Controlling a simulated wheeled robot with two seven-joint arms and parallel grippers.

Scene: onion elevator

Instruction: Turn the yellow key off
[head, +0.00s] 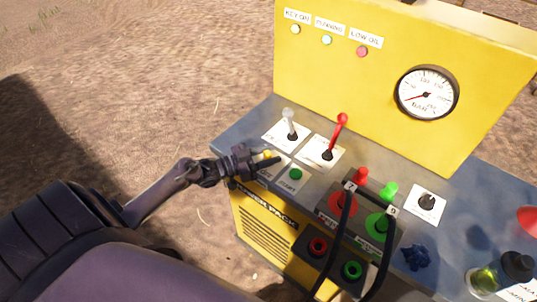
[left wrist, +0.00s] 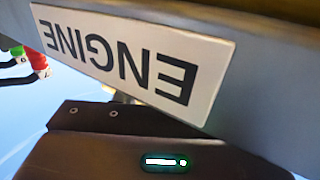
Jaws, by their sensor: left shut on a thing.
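The yellow key (head: 267,153) sits on the left part of the panel's sloping grey top, beside the green button (head: 295,174). My left gripper (head: 268,161) reaches in from the left and is shut on the key. The fingers cover most of the key, so its turn angle is hard to tell. In the left wrist view the upside-down white ENGINE label (left wrist: 130,62) fills the top, and my dark gripper body (left wrist: 165,150) lies below it. A small yellow patch between them may be the key. My right gripper is not in view.
Behind the key stand a white-tipped lever (head: 290,124) and a red-tipped lever (head: 336,135). Black hoses (head: 342,222) rise from red and green couplings to the right. A yellow back panel carries indicator lamps and a gauge (head: 427,94). Open dirt lies to the left.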

